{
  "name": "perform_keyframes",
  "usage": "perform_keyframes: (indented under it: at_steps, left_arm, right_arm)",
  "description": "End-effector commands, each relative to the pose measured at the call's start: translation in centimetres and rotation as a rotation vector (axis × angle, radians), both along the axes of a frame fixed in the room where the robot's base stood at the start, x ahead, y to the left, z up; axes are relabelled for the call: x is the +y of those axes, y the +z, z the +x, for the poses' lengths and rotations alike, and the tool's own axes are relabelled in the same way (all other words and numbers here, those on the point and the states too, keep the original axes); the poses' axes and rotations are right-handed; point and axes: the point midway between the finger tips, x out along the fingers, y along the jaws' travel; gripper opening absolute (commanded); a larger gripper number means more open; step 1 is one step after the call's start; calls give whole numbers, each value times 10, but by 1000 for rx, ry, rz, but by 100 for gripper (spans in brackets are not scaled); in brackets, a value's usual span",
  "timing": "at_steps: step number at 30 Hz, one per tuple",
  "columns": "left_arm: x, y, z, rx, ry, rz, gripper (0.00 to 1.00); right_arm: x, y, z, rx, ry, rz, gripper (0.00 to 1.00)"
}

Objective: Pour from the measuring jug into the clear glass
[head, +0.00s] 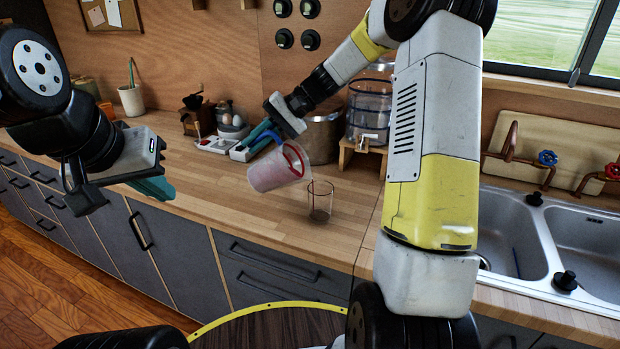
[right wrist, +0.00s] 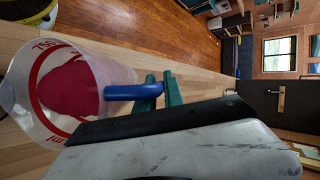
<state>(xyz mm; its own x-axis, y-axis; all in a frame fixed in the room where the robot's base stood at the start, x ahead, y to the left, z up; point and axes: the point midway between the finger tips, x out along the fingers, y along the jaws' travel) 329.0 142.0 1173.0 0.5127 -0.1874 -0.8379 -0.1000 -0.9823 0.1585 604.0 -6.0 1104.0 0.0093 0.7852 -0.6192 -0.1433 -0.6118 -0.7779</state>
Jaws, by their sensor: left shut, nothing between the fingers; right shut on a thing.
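The measuring jug (head: 268,174) is translucent with red markings and a blue handle. My right gripper (head: 264,138) is shut on the handle and holds the jug in the air, tilted, above the wooden counter. In the right wrist view, the jug (right wrist: 88,112) shows red contents inside, and the green fingers of the gripper (right wrist: 160,92) are at the handle. The clear glass (head: 320,203) stands upright on the counter, just right of and below the jug. I cannot see any stream between them. My left gripper (head: 160,189) is shut and empty, left of the jug.
The counter (head: 215,190) is clear around the glass. Behind stand a scale-like device with a small container (head: 232,128), a metal pot (head: 322,138) and a large glass dispenser (head: 369,110). A double sink (head: 515,235) lies to the right, beyond my right arm.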

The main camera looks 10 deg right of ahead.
Motion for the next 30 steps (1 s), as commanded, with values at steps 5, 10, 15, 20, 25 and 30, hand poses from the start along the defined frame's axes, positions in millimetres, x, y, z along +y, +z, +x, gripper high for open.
perform_keyframes:
  at_steps: [5, 10, 15, 20, 25, 30]
  left_arm:
    - [0, 0, 0, 0, 0, 0, 0]
    - [0, 0, 0, 0, 0, 0, 0]
    - [0, 0, 0, 0, 0, 0, 0]
    - [0, 0, 0, 0, 0, 0, 0]
    - [0, 0, 0, 0, 0, 0, 0]
    - [0, 0, 0, 0, 0, 0, 0]
  right_arm:
    - [-2, 4, -1, -12, -1, 23, 0]
    - [-4, 8, -2, -24, -1, 44, 0]
    - [-4, 9, -3, -29, 0, 53, 0]
    - [-5, 10, -3, -31, 1, 57, 0]
    - [-5, 11, -3, -33, 1, 61, 0]
    - [-5, 11, -3, -36, 1, 65, 0]
